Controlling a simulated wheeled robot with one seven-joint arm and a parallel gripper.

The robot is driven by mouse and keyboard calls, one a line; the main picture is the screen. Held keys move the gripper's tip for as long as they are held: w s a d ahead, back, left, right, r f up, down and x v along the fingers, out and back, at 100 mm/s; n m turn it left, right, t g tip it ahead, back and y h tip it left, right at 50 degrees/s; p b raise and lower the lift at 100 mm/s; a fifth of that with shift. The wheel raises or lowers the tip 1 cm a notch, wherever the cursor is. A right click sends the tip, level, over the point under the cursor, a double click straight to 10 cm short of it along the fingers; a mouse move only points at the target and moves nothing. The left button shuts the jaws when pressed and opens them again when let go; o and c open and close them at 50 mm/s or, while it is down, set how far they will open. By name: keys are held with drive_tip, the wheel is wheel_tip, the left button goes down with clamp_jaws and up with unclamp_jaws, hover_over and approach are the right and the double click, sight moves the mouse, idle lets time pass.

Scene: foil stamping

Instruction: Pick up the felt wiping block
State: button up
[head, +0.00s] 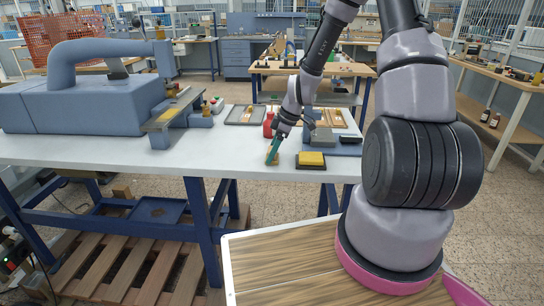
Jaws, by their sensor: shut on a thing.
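My gripper (279,137) is over the front part of the white-topped bench, right of centre. It is shut on a small teal-green block with a tan side, which I take to be the felt wiping block (272,151). The block is held tilted, its long side slanting down to the left. It is close to the bench top; I cannot tell whether it touches. The fingertips are small and partly merge with the block.
A yellow pad on a dark base (311,160) lies just right of the block. A red bottle (268,125) stands behind my gripper. Trays (246,115) and a grey box (323,137) are nearby. A large blue-grey press (85,105) fills the bench's left; bare bench lies between.

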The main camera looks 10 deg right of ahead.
wheel_tip(320, 180, up, 10)
drive_tip(key=shift+r, duration=0.1)
idle(0.4)
drive_tip(key=o, duration=0.7)
drive_tip(key=c, duration=0.4)
drive_tip(key=shift+o, duration=0.2)
